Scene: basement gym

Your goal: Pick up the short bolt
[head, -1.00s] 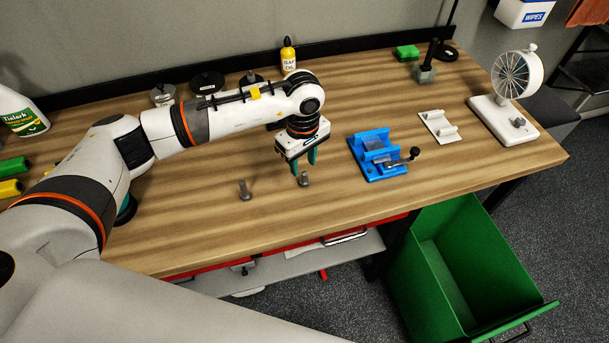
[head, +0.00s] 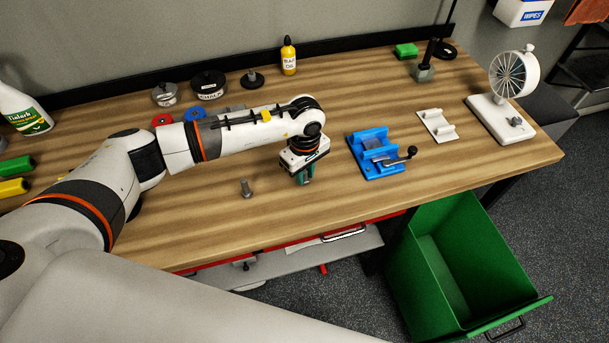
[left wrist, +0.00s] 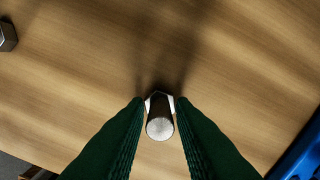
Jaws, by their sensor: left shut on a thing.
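My left gripper (head: 304,177) points down over the front middle of the wooden bench. Its green fingers are shut on a grey metal bolt, the short bolt (left wrist: 160,120), which is upright between the fingertips in the left wrist view. In the head view the fingers hide most of this bolt. I cannot tell whether it still touches the bench. Another grey bolt (head: 246,188) stands upright to the left of the gripper. Part of it shows at the left wrist view's upper left edge (left wrist: 7,35). My right gripper is not in view.
A blue vise (head: 375,153) with a black handle stands right of the gripper. Beyond it are a white bracket (head: 437,126) and a white wheel stand (head: 502,122). A yellow oil bottle (head: 289,58) stands behind. A green bin (head: 425,270) is below the bench's front edge.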

